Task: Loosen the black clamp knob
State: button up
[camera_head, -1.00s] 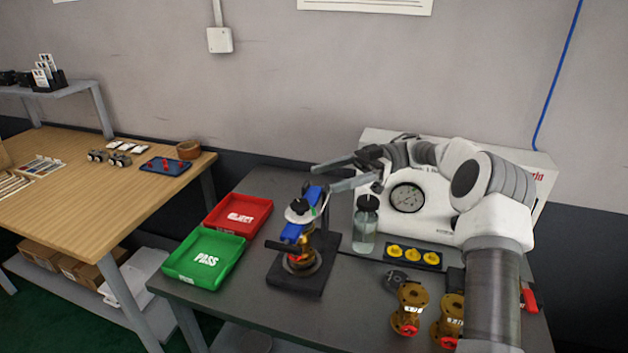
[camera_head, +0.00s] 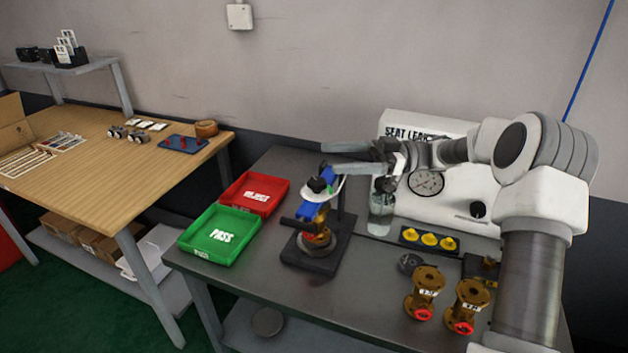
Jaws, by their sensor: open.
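The black knob (camera_head: 316,185) sits on a white round plate at the top of a blue clamp arm (camera_head: 305,210). The clamp stands over a brass valve (camera_head: 318,240) on a dark stand base (camera_head: 317,258). My gripper (camera_head: 330,158) is open and empty, its two fingers pointing left. It is just above the knob in the picture; the lower finger overlaps the area behind the blue part. I cannot tell whether it touches anything. A dark bar handle (camera_head: 298,222) sticks out left from the stand.
A green PASS tray (camera_head: 195,246) and a red tray (camera_head: 275,204) lie left of the stand. A clear bottle (camera_head: 380,222) and the white gauge box (camera_head: 470,200) stand right and behind. Yellow parts (camera_head: 429,239) and brass valves (camera_head: 424,290) sit at right.

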jog(key=f+m+t+y+b, duration=0.1)
jog(key=f+m+t, duration=0.1)
jog(key=m+t, duration=0.15)
jog(key=m+t+h+b, duration=0.4)
jog(key=m+t+h, duration=0.4)
jog(key=t, duration=0.6)
send_near(311, 179)
jog(key=shift+m+y, duration=0.4)
jog(key=shift+m, duration=0.05)
jog(key=x, duration=0.7)
jog(key=f+b+x, duration=0.1)
jog(key=x, duration=0.3)
jog(key=shift+w+f, duration=0.1)
jog(key=shift+w, duration=0.3)
jog(key=shift+d, duration=0.1)
jog(key=shift+c, duration=0.3)
grip_shut()
